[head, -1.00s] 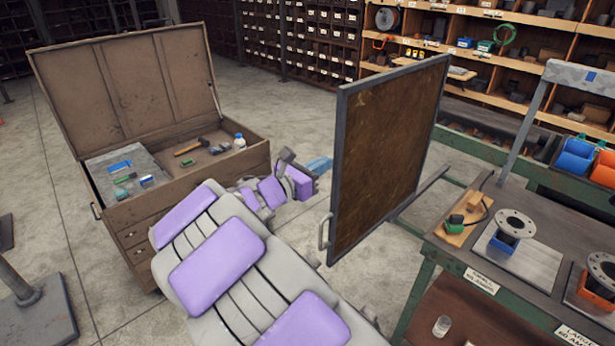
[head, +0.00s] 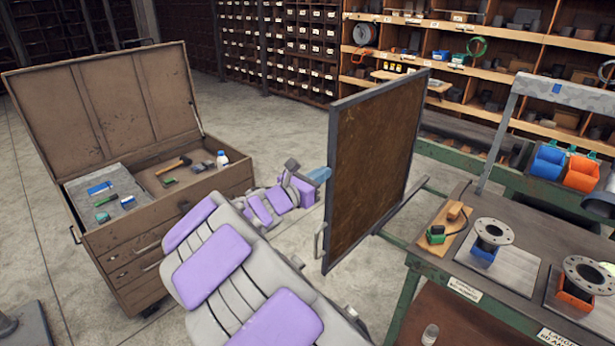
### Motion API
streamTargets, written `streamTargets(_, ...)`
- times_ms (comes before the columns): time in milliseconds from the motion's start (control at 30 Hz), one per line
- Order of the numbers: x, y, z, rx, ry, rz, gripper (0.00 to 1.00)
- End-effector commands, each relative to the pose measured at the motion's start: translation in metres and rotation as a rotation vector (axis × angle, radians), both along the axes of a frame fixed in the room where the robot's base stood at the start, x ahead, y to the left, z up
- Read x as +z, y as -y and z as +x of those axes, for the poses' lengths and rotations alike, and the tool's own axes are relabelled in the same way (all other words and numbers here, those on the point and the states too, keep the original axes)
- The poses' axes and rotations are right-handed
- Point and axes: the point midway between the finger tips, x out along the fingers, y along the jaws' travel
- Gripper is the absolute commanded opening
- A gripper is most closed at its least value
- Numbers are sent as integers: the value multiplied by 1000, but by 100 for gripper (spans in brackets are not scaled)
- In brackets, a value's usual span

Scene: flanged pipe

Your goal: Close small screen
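The small screen (head: 374,165) is a brown panel in a dark grey frame, upright at the left end of the green workbench. It stands out from the bench, with a handle (head: 319,242) at the lower part of its near left edge. My arm reaches forward from the bottom of the head view. My gripper (head: 319,174) is at its far end, left of the screen and close to its left edge. Its blue fingertips are partly hidden behind the screen, so I cannot tell if they touch it or how far they are open.
The workbench (head: 468,284) on the right bears flanges on blue and orange holders and a wooden block. An open tool chest (head: 162,222) with a raised lid stands to the left. Shelves (head: 480,62) line the back.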

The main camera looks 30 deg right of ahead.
Motion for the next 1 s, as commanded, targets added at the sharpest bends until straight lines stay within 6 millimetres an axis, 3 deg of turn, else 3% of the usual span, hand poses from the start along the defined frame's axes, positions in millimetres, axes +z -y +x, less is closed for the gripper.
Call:
streamTargets(100, 5, 33, 7, -11, -1, -3, 0)
streamTargets(1000, 3, 237, 84, -5, 5, 0, 0)
